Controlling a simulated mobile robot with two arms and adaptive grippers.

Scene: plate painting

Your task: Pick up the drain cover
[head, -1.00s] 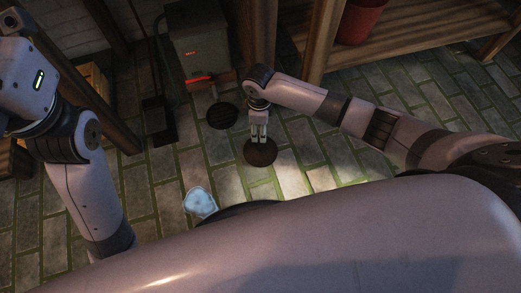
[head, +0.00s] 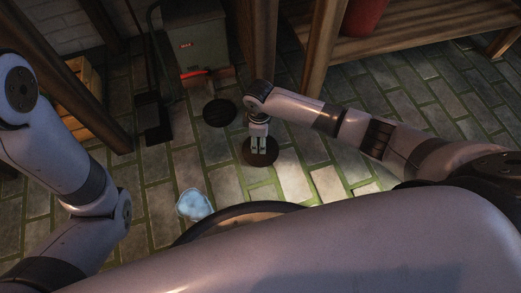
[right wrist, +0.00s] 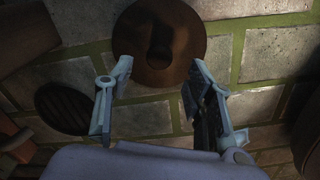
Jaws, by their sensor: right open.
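A dark, round, slatted drain cover (head: 220,112) lies on the stone floor, in front of the grey-green box; it also shows at the left in the right wrist view (right wrist: 62,108). Nothing holds it. My right gripper (head: 264,149) points down over a brown round disc (head: 248,158) to the right of the cover. In the right wrist view my right gripper (right wrist: 158,76) is open and empty, its fingers by the near edge of the brown disc (right wrist: 185,50), which has a darker patch in its middle. My left gripper is out of view; only my left arm shows.
A grey-green box (head: 199,45) with a red handle (head: 193,74) stands behind the cover. Wooden posts and a shelf (head: 400,38) bound the back and right. A pale bluish object (head: 194,205) lies nearer me. Paving to the right is clear.

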